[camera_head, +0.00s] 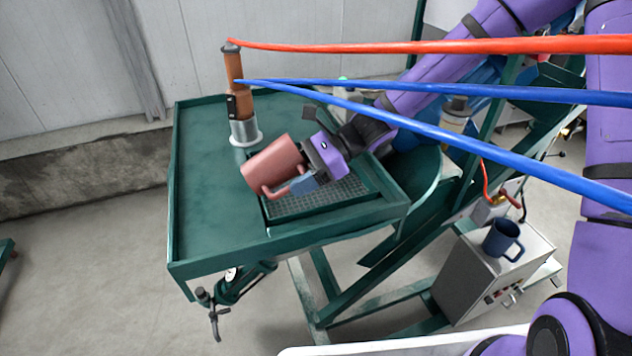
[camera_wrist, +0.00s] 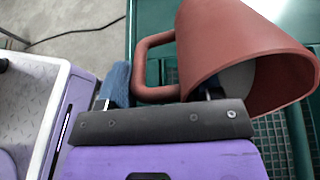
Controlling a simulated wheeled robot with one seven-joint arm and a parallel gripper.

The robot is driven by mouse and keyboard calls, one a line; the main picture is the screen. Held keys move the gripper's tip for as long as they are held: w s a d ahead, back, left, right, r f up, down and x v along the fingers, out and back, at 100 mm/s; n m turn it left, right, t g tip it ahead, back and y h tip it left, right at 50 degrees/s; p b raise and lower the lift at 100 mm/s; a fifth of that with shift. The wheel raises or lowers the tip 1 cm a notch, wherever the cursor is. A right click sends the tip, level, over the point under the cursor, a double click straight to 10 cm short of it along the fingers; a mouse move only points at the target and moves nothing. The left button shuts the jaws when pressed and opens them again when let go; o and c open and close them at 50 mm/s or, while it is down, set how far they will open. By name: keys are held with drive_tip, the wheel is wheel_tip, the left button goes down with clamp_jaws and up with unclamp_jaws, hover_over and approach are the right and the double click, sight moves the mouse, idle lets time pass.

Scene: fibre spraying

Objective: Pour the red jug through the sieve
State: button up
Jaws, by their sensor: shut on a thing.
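The red jug (camera_head: 272,166) is tilted well over to the left in the head view, above the green table. In the wrist view the jug (camera_wrist: 235,45) shows its open mouth and a pale inside. My gripper (camera_head: 297,184) is shut on the jug at its handle side; the blue fingers also show in the wrist view (camera_wrist: 160,88). The sieve, a dark mesh panel (camera_head: 325,200) set in the table, lies below and to the right of the jug. It shows in part in the wrist view (camera_wrist: 272,150). I cannot tell whether anything is flowing from the jug.
The green table (camera_head: 210,200) has a raised rim and a bare left side. A brown and silver upright cylinder (camera_head: 236,90) stands behind the jug. Red and blue hoses (camera_head: 420,46) cross above. A dark blue mug (camera_head: 502,238) stands on a grey box (camera_head: 470,275) at right.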

drive_tip(key=shift+w+d+f+y, duration=0.15)
drive_tip(key=shift+f+y, duration=0.1)
drive_tip(key=shift+y, duration=0.35)
drive_tip(key=shift+w+d+r+g+y, duration=0.1)
drive_tip(key=shift+d+r+g+y, duration=0.1)
drive_tip(key=shift+d+y, duration=0.2)
drive_tip(key=shift+w+d+r+g+y, duration=0.1)
drive_tip(key=shift+d+g+y, duration=0.1)
drive_tip(key=shift+d+y, duration=0.2)
idle(0.8)
drive_tip(key=shift+w+d+r+g+y+b, duration=0.15)
drive_tip(key=shift+d+r+g+y+b, duration=0.2)
drive_tip(key=shift+y, duration=0.7)
drive_tip(key=shift+w+d+r+g+y+b, duration=0.15)
drive_tip(key=shift+d+g+y, duration=0.25)
drive_tip(key=shift+y, duration=0.65)
idle(1.4)
drive_tip(key=h, duration=0.1)
drive_tip(key=a+t+h, duration=0.1)
drive_tip(key=h, duration=0.1)
drive_tip(key=f+h, duration=0.1)
drive_tip(key=shift+s+a+h, duration=0.3)
drive_tip(key=shift+s, duration=0.1)
drive_tip(key=shift+s+a+f+t+h, duration=0.1)
drive_tip(key=shift+a+t+h, duration=0.15)
drive_tip(key=shift+a+h, duration=0.1)
drive_tip(key=shift+f, duration=0.1)
